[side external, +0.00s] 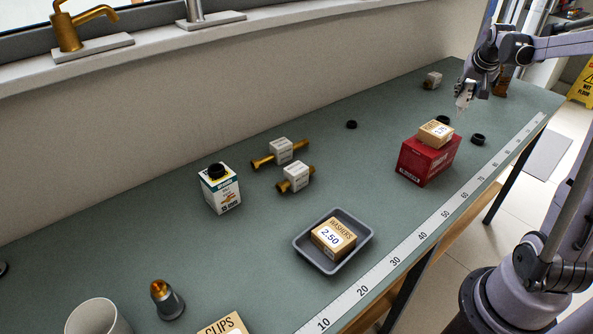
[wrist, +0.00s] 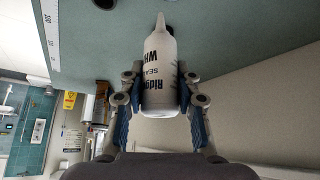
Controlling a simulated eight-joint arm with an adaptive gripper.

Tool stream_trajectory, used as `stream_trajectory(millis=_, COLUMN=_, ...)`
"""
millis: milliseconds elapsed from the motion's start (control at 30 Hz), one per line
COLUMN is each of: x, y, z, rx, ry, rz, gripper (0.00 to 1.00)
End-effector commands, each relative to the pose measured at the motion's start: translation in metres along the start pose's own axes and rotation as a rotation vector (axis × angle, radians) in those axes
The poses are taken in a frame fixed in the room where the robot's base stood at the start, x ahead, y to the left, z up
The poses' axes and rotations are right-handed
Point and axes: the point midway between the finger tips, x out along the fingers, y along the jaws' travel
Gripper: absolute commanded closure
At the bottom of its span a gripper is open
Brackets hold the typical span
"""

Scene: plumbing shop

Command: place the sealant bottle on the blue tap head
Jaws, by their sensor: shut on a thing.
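The sealant bottle (wrist: 160,75) is white with dark lettering and a narrow pointed nozzle. My gripper (wrist: 161,92) is shut on it, with one blue-padded finger on each side in the wrist view. In the side external view my gripper (side external: 467,86) holds the bottle (side external: 463,98) above the far right part of the bench. I cannot make out a blue tap head in either view. Two brass fittings with white labelled blocks (side external: 281,151) (side external: 297,178) lie mid-bench. A similar small piece (side external: 432,81) lies near the wall, left of my gripper.
A red box (side external: 428,160) with a small carton (side external: 436,133) on top stands near my gripper, with black rings (side external: 478,139) beside it. A grey tray (side external: 300,251) holds a washers box. A white box (side external: 222,192) carries a black ring. The back-middle bench is mostly clear.

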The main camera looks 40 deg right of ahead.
Motion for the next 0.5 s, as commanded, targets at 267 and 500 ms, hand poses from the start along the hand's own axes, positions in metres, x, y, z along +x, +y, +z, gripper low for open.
stream_trajectory(millis=267, x=0.017, y=-0.017, z=0.002, rx=0.001, ry=0.000, rz=0.001, gripper=1.00)
stream_trajectory(millis=500, x=0.042, y=-0.017, z=0.018, rx=0.002, ry=0.001, rz=0.001, gripper=1.00)
